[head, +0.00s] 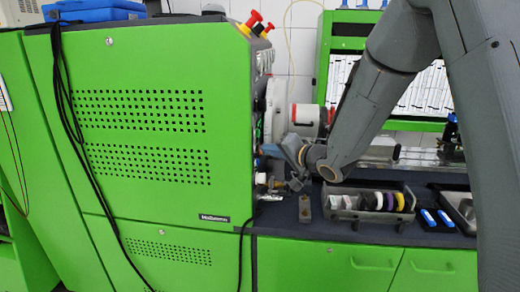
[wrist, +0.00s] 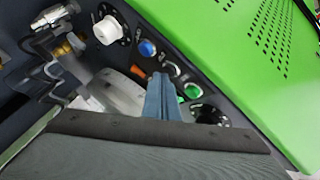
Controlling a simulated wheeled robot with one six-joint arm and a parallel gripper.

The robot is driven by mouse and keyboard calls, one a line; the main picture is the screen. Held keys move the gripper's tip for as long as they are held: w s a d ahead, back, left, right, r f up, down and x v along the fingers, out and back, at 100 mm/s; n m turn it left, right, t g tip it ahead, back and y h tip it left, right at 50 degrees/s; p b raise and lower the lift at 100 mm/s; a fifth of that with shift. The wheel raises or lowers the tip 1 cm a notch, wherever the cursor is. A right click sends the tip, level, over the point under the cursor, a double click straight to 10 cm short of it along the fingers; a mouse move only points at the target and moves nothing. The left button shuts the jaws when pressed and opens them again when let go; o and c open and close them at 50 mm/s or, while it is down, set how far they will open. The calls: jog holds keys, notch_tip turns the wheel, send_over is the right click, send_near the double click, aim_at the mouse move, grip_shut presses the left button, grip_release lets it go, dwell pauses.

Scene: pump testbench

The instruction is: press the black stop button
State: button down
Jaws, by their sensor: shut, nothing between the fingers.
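The control panel (wrist: 222,80) runs diagonally beside the green cabinet in the wrist view. It carries a blue button (wrist: 147,47), a small dark round control with a pale ring (wrist: 172,69), a lit green button (wrist: 192,90) and a larger black round control (wrist: 209,114). I cannot tell for sure which dark one is the stop button. My gripper (wrist: 158,78) is shut and empty, its blue fingers pointing at the panel just left of the green button. Contact cannot be told. In the head view my gripper (head: 272,151) is beside the cabinet's right edge, and the buttons are hidden.
Metal fittings (wrist: 55,45) stick out at the left. The green cabinet (head: 150,120) blocks the left side. A grey tray (head: 367,203) stands on the bench.

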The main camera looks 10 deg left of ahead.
jog(key=shift+a, duration=0.3)
jog(key=shift+d, duration=0.1)
dwell(0.4)
jog(key=shift+d+p, duration=0.45)
jog(key=shift+d, duration=0.4)
jog(key=shift+s+d+p, duration=0.15)
jog(key=shift+d+p, duration=0.8)
jog(key=shift+d, duration=1.55)
